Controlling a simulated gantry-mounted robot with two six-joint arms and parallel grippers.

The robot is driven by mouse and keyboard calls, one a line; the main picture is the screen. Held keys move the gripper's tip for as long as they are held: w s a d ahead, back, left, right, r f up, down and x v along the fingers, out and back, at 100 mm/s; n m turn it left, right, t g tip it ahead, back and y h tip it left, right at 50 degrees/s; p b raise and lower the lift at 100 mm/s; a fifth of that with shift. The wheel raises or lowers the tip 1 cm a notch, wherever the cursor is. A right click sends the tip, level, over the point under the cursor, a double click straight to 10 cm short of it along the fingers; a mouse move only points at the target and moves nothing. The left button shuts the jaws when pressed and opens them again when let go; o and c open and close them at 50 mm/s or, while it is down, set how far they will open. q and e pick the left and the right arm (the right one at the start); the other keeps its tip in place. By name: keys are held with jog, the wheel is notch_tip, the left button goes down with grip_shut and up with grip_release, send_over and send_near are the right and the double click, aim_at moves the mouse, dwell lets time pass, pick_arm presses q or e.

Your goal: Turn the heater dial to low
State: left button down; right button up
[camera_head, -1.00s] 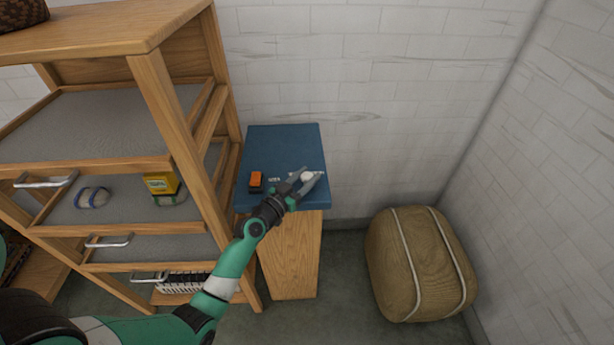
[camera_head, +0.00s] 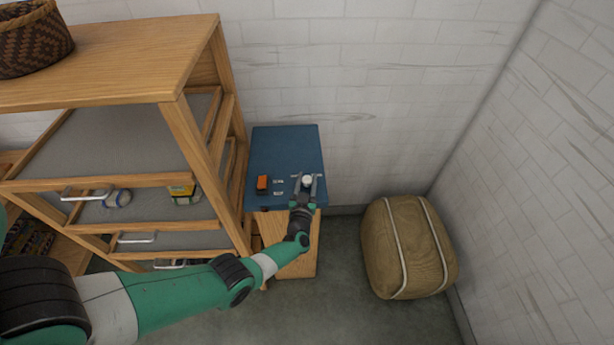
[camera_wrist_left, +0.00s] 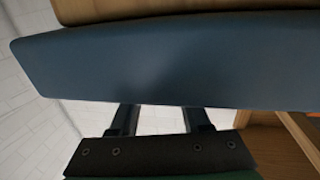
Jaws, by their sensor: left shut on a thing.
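The white heater dial (camera_head: 307,181) sits near the front right of the blue panel (camera_head: 285,148) in the head view. My left gripper (camera_head: 306,178) is shut on the dial, with one finger on each side of it. In the left wrist view the two fingers reach the edge of the blue panel (camera_wrist_left: 160,68), and the dial is hidden there. The dial's pointer is too small to read. My right gripper is not in view.
An orange switch (camera_head: 263,184) and small white markings (camera_head: 279,187) lie left of the dial. A tan pouf (camera_head: 412,248) stands on the floor at the right.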

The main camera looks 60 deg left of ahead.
pick_arm(q)
jog(key=shift+w+n+g+y+b, duration=0.15)
jog(key=shift+n+g+y+b, duration=0.35)
jog(key=shift+g, duration=0.3)
jog(key=shift+r+n+g+y+b, duration=0.15)
jog(key=shift+n+g+y+b, duration=0.15)
jog(key=shift+n+g+b, duration=0.4)
jog(key=shift+g, duration=0.3)
jog(key=shift+c, duration=1.8)
grip_release()
